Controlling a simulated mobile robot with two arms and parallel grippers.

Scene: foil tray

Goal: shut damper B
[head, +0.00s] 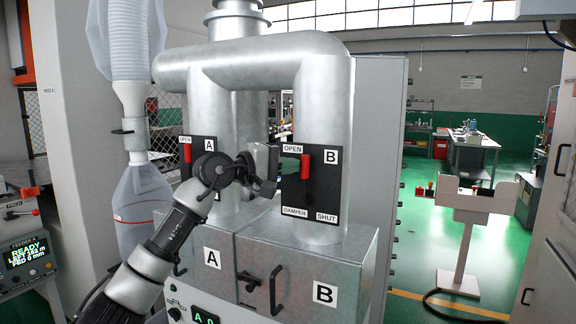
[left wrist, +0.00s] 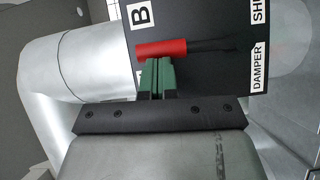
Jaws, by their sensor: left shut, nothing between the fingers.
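Damper B's red handle (head: 305,169) is on the black plate (head: 325,190) fixed to the right-hand vertical duct. The handle is upright, just below the OPEN label and well above the SHUT label. My left gripper (head: 291,150) is just left of the handle, fingers pointing at it. In the left wrist view the green fingers (left wrist: 158,66) are shut with nothing between them. Their tips are at the side of the red handle (left wrist: 162,49); I cannot tell whether they touch it. My right gripper is not in view.
Metal boxes marked A (head: 212,235) and B (head: 345,270) with black door handles stand below. A white stand (head: 466,215) is to the right on open green floor.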

